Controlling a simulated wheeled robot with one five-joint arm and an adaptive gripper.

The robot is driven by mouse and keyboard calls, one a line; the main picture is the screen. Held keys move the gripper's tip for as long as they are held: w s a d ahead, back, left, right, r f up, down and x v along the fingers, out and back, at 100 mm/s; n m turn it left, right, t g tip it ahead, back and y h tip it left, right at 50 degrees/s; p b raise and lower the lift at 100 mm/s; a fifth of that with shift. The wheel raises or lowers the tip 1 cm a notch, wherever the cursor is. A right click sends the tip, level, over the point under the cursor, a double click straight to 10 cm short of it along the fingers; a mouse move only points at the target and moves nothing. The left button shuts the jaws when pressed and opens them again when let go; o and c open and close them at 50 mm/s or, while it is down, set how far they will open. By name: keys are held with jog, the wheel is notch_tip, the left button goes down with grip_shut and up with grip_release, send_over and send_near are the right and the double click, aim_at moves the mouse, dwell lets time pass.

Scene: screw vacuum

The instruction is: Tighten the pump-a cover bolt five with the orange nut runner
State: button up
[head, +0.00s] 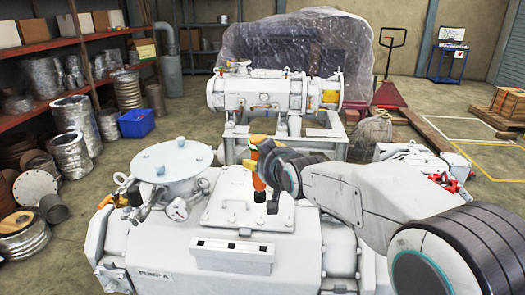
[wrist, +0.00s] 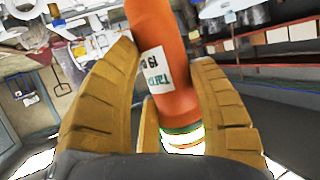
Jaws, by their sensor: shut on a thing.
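The orange nut runner (wrist: 165,55) is held between the ribbed yellow-brown fingers of my gripper (wrist: 163,75); a white label shows on its side. In the head view my gripper (head: 266,158) is above the right part of the pump-a cover (head: 232,200), with the orange nut runner (head: 259,183) pointing down and its dark lower end over the cover. The cover is a pale grey square plate with a handle and bolts along its edge, on top of pump A (head: 155,275). Which bolt is number five, and whether the tool touches one, I cannot tell.
A round lidded vessel (head: 172,160) and a pressure gauge (head: 177,209) stand left of the cover. A second white pump (head: 262,93) is behind. Shelves (head: 95,88) line the left wall, with a blue bin (head: 136,123) on the floor.

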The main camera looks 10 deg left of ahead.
aim_at(264, 189)
jog(key=shift+s+d+f, duration=0.1)
jog(key=shift+s+f, duration=0.1)
jog(key=shift+f, duration=0.2)
jog(key=shift+s+f+b, duration=0.1)
jog(key=shift+b, duration=0.25)
jog(key=shift+f+b, duration=2.65)
jog(key=shift+b, duration=0.6)
jog(key=shift+f+b, duration=0.65)
jog(key=shift+b, duration=0.05)
dwell(0.5)
jog(key=o, duration=0.7)
jog(key=shift+s, duration=0.1)
jog(key=c, duration=0.7)
